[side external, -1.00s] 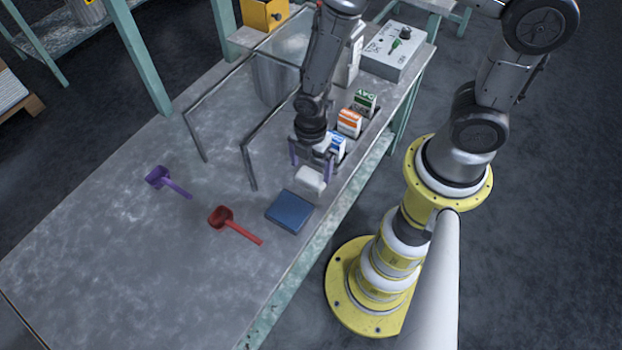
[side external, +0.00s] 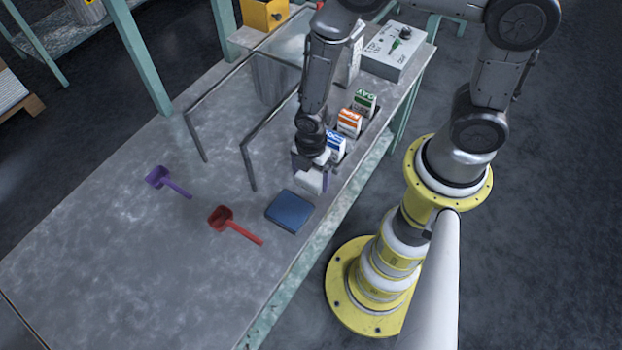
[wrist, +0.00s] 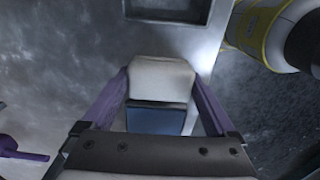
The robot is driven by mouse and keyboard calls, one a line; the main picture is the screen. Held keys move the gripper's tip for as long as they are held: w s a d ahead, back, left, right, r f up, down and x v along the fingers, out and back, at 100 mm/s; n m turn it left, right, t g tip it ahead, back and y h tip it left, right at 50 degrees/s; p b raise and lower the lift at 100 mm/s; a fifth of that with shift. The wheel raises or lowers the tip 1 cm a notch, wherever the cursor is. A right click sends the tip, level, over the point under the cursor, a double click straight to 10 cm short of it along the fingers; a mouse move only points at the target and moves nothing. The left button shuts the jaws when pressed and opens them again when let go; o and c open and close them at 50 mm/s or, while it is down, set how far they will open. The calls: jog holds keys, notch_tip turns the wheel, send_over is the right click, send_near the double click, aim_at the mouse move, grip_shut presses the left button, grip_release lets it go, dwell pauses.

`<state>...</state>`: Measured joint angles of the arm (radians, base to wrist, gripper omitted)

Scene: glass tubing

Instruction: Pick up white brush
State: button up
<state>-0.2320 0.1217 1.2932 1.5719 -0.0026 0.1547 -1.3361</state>
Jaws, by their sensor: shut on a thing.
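The white brush (side external: 313,182) is a small white block near the table's right edge, just behind the blue pad. My gripper (side external: 309,176) has purple fingers and is over the brush, with a finger on each side of it. In the wrist view the brush (wrist: 162,78) shows as a pale block between the purple fingers (wrist: 160,98), which close on its two sides. Its lower parts are partly hidden by the gripper in the side view.
A blue pad (side external: 289,211) lies just in front of the brush. A red scoop (side external: 234,224) and a purple scoop (side external: 168,181) lie to the left. Upright glass panels with dark frames (side external: 249,168) stand left of my gripper. Several labelled boxes (side external: 349,122) stand behind it.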

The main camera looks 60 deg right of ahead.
aim_at(312, 176)
jog(key=shift+r, duration=0.1)
jog(key=shift+r, duration=0.45)
notch_tip(312, 176, up, 3)
jog(key=shift+s+f, duration=0.15)
jog(key=s+d+r, duration=0.3)
jog(key=s+r, duration=0.6)
jog(key=s, duration=0.4)
jog(key=shift+s+r, duration=0.15)
jog(key=shift+s, duration=0.05)
jog(key=shift+d, duration=0.1)
